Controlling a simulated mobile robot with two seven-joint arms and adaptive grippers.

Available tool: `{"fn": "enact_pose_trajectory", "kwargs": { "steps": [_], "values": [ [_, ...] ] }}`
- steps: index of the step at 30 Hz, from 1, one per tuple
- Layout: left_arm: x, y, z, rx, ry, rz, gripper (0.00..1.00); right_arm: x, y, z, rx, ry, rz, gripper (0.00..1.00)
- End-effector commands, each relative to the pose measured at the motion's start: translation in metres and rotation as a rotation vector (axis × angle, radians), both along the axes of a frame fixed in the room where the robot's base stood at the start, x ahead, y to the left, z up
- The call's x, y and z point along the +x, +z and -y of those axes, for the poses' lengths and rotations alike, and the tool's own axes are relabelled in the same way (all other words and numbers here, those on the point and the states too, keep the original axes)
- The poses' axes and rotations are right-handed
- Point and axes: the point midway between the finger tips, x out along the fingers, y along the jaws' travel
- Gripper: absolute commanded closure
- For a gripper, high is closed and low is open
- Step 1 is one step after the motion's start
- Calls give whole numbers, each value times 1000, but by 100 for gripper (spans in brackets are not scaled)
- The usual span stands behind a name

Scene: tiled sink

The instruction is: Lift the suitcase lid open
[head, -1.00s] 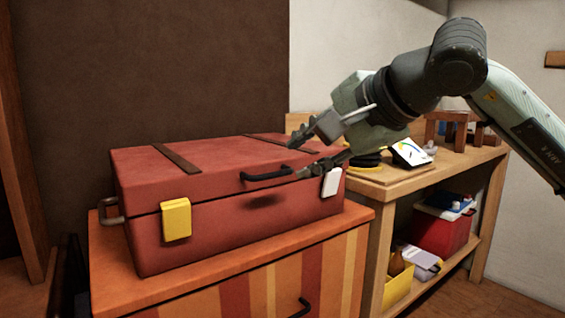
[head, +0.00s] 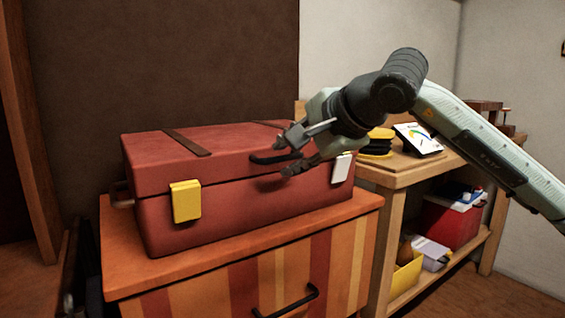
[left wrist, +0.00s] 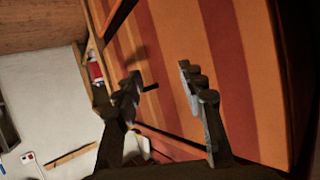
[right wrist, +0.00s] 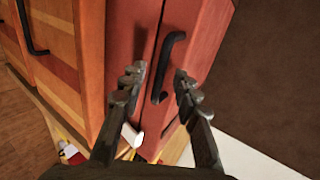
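A closed red suitcase (head: 235,190) lies on an orange striped cabinet (head: 270,250) in the head view. It has a black handle (head: 268,159) on its front edge, a yellow latch (head: 186,201) at the left and a white latch (head: 342,168) at the right. My right gripper (head: 283,157) is open in front of the handle's right part. In the right wrist view the black handle (right wrist: 167,65) lies between and beyond the open fingers (right wrist: 156,88); I see no clear contact. My left gripper (left wrist: 160,85) is open and empty, facing the cabinet's striped front.
A wooden shelf (head: 415,175) stands right of the cabinet. It carries a yellow-black spool (head: 378,145) and a gauge (head: 418,138); a red box (head: 448,222) and yellow bin (head: 403,276) sit below. The brown wall (head: 160,70) is behind the suitcase.

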Motion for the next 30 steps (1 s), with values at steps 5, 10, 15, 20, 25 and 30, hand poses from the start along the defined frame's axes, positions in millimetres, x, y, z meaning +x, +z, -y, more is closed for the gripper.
{"fn": "enact_pose_trajectory", "kwargs": {
  "steps": [5,10,15,20,25,30],
  "values": [
    [5,16,12,-37,-21,83,60,8,-7,-6,1,-1,-1,69],
    [9,30,21,-65,-37,152,60,14,-11,-10,1,0,-1,69],
    [10,39,26,-83,-46,191,60,18,-15,-13,0,0,-2,69],
    [10,42,28,-89,-49,205,60,19,-15,-14,0,-1,-2,69],
    [10,43,28,-89,-50,206,60,19,-15,-14,-1,0,-2,69],
    [10,42,28,-89,-50,206,60,19,-15,-14,-1,0,-1,84]
  ]
}}
